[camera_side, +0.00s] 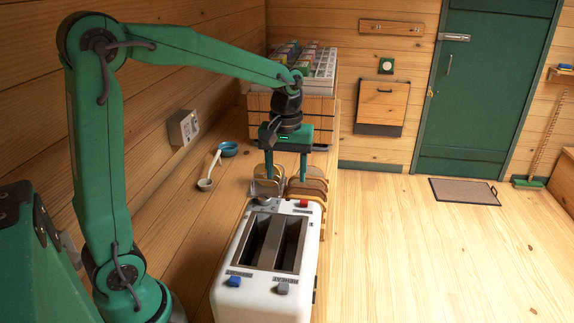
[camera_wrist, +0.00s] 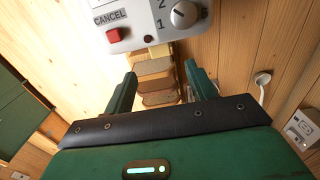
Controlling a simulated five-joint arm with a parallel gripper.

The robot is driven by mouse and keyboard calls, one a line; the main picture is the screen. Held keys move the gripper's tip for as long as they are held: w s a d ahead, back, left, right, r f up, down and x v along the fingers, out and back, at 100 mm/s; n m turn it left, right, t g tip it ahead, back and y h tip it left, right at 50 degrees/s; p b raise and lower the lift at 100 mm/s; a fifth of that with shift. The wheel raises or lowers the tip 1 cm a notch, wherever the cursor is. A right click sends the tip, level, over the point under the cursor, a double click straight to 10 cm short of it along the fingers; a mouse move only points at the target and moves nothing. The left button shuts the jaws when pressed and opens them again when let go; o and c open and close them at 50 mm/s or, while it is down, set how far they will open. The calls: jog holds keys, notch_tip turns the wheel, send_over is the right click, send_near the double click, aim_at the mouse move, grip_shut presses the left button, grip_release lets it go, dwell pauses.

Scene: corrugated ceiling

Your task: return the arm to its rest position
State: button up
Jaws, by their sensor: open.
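My arm is green and reaches from the left of the side view. My gripper (camera_side: 286,177) hangs pointing down over a rack of bread slices (camera_side: 309,184), just beyond the toaster. Its two green fingers are apart, and no slice is seen clamped between them. In the wrist view my gripper (camera_wrist: 160,72) is open, with several brown bread slices (camera_wrist: 158,84) in line between and below the fingers. I cannot tell how far the fingertips are from the slices.
A white toaster (camera_side: 245,236) with two dark slots stands in front of the rack; its red cancel button (camera_wrist: 113,36) shows in the wrist view. A crate (camera_side: 259,119) stands behind.

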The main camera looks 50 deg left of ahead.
jog(key=shift+s+d+r+m+t, duration=0.85)
jog(key=shift+s+m, duration=0.6)
jog(key=shift+s, duration=1.2)
jog(key=shift+s+d+r+m+t, duration=0.55)
jog(key=shift+s+m+t, duration=0.7)
jog(key=shift+s, duration=1.4)
jog(key=shift+s+d+r+m+t, duration=0.5)
jog(key=shift+s+d+m+t, duration=0.3)
jog(key=shift+s+m, duration=1.4)
jog(key=shift+s+n, duration=0.45)
jog(key=shift+n, duration=0.05)
